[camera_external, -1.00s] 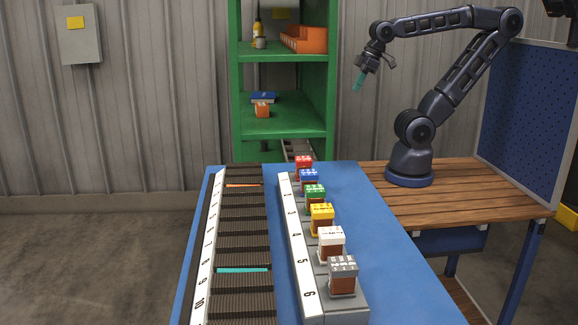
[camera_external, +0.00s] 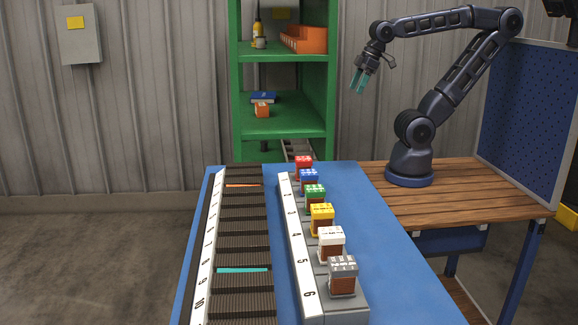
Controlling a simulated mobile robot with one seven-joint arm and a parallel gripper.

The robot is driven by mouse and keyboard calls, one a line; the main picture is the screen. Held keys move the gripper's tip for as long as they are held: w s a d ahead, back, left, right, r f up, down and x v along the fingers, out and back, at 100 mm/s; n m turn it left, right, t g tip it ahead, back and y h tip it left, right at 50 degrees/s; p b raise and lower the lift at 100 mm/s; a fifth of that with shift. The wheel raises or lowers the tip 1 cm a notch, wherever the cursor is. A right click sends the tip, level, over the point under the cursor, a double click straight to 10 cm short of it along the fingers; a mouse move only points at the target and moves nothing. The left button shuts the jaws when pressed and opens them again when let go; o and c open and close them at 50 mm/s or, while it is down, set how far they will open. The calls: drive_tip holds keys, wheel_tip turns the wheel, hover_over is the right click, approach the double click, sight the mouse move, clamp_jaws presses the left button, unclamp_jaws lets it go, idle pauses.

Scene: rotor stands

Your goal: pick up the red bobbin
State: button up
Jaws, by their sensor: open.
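The red bobbin (camera_external: 304,161) stands at the far end of a row of bobbins on a grey stand, by the number 1 end of its white label strip. The blue bobbin (camera_external: 309,175) is just in front of it and hides part of its lower body. My gripper (camera_external: 358,86) is in the air above and to the right of the red bobbin, well apart from it. Its teal fingers point down, spread apart with nothing between them.
Green (camera_external: 315,193), yellow (camera_external: 322,217), white (camera_external: 331,243) and grey (camera_external: 343,275) bobbins stand nearer in the same row. A ribbed rack (camera_external: 243,240) lies to the left on the blue table (camera_external: 385,255). A green shelf (camera_external: 285,126) stands behind. The table's right side is clear.

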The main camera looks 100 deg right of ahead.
drive_tip(key=n+g, duration=0.5)
drive_tip(key=n, duration=1.3)
hover_over(304, 158)
wheel_tip(304, 158, down, 11)
drive_tip(key=shift+a+f, duration=0.15)
drive_tip(key=shift+f, duration=0.05)
drive_tip(key=shift+w+a+f, duration=0.1)
drive_tip(key=shift+a+f, duration=0.05)
drive_tip(key=shift+f, duration=5.4)
drive_tip(key=c, duration=1.2)
